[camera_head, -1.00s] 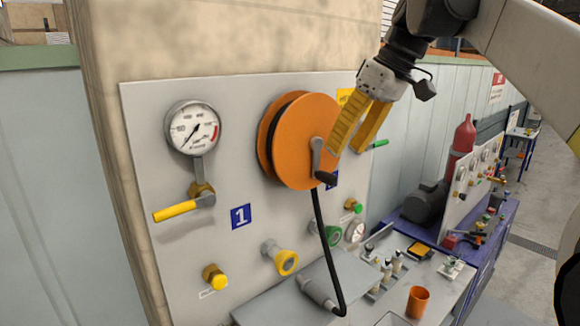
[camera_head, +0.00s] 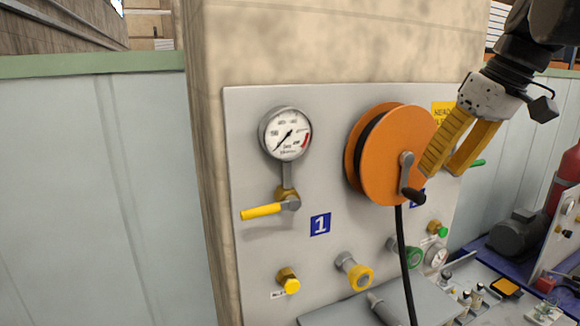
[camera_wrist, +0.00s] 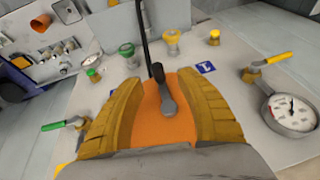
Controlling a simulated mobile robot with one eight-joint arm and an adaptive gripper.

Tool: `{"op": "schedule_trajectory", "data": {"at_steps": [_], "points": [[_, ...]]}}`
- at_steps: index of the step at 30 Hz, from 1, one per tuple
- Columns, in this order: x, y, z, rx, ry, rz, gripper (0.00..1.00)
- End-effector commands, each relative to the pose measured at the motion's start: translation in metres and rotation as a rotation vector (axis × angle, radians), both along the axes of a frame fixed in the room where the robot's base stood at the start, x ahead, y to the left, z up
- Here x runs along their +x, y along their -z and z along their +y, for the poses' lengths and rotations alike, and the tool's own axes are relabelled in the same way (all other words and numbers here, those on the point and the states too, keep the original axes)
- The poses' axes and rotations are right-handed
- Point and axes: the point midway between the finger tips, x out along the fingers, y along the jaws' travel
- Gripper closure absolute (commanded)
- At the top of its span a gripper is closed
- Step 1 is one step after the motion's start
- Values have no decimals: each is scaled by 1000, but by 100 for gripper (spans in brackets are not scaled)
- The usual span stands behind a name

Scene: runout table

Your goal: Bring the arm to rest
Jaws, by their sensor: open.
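My gripper (camera_head: 446,172) has two yellow ribbed fingers and is open and empty. In the head view it hangs at the upper right, in front of the panel, with its fingertips near the right edge of the orange hose reel (camera_head: 392,150). In the wrist view the orange reel (camera_wrist: 168,128) and its dark crank handle show between the spread fingers. I cannot tell how far the fingers are from the reel, but they grip nothing. The black hose (camera_head: 402,250) hangs down from the reel.
The grey panel (camera_head: 243,155) carries a pressure gauge (camera_head: 286,135), a yellow lever (camera_head: 262,211) and several valve knobs. A workbench with small fittings and an orange cup (camera_wrist: 41,22) lies below. Free room shows at the left, before the pale wall (camera_head: 90,200).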

Motion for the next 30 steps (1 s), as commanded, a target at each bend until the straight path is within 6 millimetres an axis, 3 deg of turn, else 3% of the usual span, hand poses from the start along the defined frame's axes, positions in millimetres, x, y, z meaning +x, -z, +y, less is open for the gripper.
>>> {"op": "schedule_trajectory", "data": {"at_steps": [6, 15, 19, 30], "points": [[-38, 119, 60, -87, 149, -61, 56], [-102, 263, 103, -108, 290, -202, 56], [-129, 316, 114, -95, 326, -262, 56], [-123, 422, 111, -96, 329, -254, 56]]}}
